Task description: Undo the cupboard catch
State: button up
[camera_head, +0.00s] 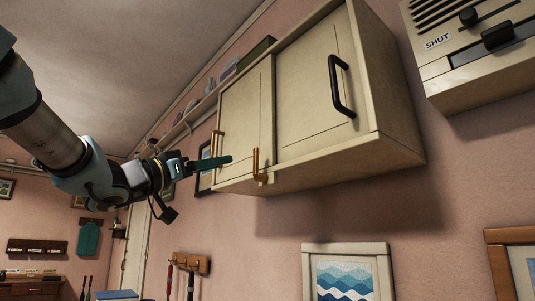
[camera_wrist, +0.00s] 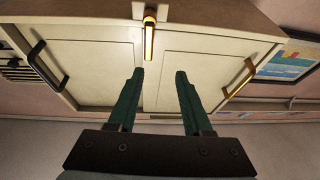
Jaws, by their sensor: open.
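The cream cupboard (camera_head: 300,120) hangs on the pink wall with both doors closed. Its brass catch (camera_head: 257,165) sits at the bottom edge where the doors meet, its bar upright. The wrist view is upside down, so the catch (camera_wrist: 149,38) shows at top centre, its bar lying over the seam between the doors. My gripper (camera_head: 230,158) is to the left of the catch in the head view. In the wrist view my gripper (camera_wrist: 159,74) is open and empty, its two green fingers apart, just short of the bar's tip. It does not appear to touch the catch.
The right door has a black handle (camera_head: 341,86) and the left door a brass handle (camera_head: 216,145). A wall unit marked SHUT (camera_head: 480,50) is at the upper right. A framed wave picture (camera_head: 346,275) hangs below the cupboard.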

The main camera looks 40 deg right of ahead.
aim_at(255, 151)
jog(key=shift+m+g, duration=0.5)
jog(key=shift+g, duration=0.3)
jog(key=p+x, duration=0.1)
jog(key=x, duration=0.3)
jog(key=s+p+x, duration=0.1)
jog(key=x, duration=0.2)
jog(key=p+x, duration=0.2)
jog(key=x, duration=0.2)
jog(key=shift+s+d+r, duration=0.15)
jog(key=shift+s+r, duration=0.1)
jog(key=shift+r, duration=0.15)
grip_shut()
